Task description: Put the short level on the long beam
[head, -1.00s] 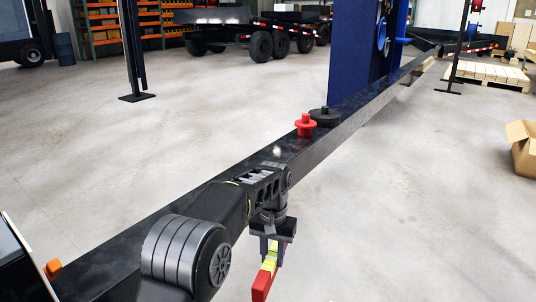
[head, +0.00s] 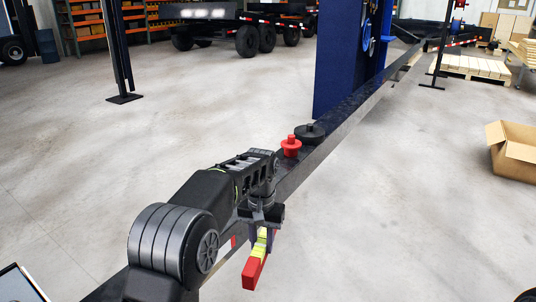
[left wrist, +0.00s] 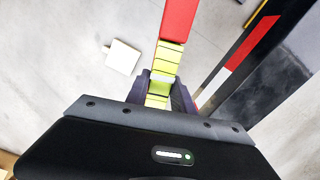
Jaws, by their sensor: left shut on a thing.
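The short level (head: 255,263) is a red bar with a yellow-green middle. My left gripper (head: 262,236) is shut on its yellow-green part, which also shows between the fingers in the left wrist view (left wrist: 166,65). The level hangs in the air in front of the long beam's near side, apart from it. The long beam (head: 335,128) is black and runs from the lower left to the far upper right. In the left wrist view the beam (left wrist: 250,50) passes on the right with a red and white strip. My right gripper is not in view.
A red knob-like piece (head: 291,147) and a black round piece (head: 311,134) sit on the beam beyond my gripper. A blue post (head: 345,60) stands behind the beam. An open cardboard box (head: 513,152) is on the floor at right. The floor between is clear.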

